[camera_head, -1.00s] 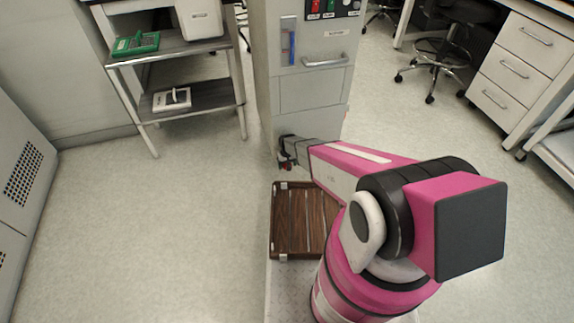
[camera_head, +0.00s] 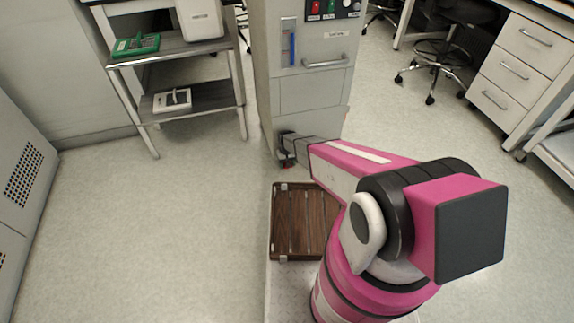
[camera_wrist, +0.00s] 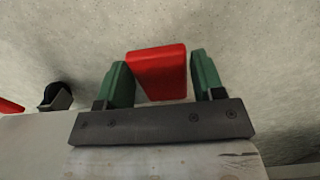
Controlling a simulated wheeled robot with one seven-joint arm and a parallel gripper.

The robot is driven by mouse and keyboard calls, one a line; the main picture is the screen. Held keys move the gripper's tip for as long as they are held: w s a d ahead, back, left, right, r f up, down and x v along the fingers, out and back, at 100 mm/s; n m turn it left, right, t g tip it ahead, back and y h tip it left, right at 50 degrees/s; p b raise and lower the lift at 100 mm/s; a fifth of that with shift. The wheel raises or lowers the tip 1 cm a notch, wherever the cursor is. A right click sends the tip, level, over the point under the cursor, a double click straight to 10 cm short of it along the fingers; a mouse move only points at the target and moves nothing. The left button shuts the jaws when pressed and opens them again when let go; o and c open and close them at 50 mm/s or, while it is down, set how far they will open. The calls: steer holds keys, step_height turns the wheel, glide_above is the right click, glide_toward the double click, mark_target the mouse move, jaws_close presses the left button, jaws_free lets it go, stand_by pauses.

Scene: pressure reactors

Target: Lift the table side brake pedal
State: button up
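A red brake pedal (camera_wrist: 157,75) lies between the two green fingers of my gripper (camera_wrist: 161,78) in the wrist view. The left finger is very close to the pedal; whether it touches cannot be told. A narrow gap shows between the pedal and the right finger, so the gripper is open around it. In the head view my gripper (camera_head: 286,160) is low at the foot of the grey cabinet (camera_head: 308,95), and only a little red shows beneath it. A second red piece (camera_wrist: 10,106) is at the left edge of the wrist view, next to a dark caster (camera_wrist: 55,93).
A brown slatted tray (camera_head: 292,222) is just in front of the cabinet, beside my arm. A shelf cart (camera_head: 190,98) stands to the left. A drawer unit (camera_head: 520,70) and a stool (camera_head: 445,50) are at the right. The left floor is open.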

steer(key=shift+o, duration=0.9)
step_height(320, 180, up, 4)
steer(key=shift+s+r, duration=0.1)
steer(key=shift+r, duration=0.15)
steer(key=s+a+r, duration=0.6)
steer(key=s+a, duration=0.2)
steer(key=shift+s+r, duration=0.15)
steer(key=shift+r, duration=0.1)
steer(key=s+d+r+m, duration=0.1)
steer(key=s+d+r, duration=0.2)
steer(key=d+r, duration=0.6)
steer(key=s+d+r+m+t, duration=0.1)
steer(key=s+d+r, duration=0.3)
steer(key=d+r, duration=0.5)
steer(key=s+d+r+m, duration=0.1)
steer(key=s+d+r, duration=0.3)
steer(key=d+r, duration=0.5)
step_height(320, 180, up, 5)
steer(key=shift+d+f, duration=0.1)
steer(key=shift+d, duration=0.1)
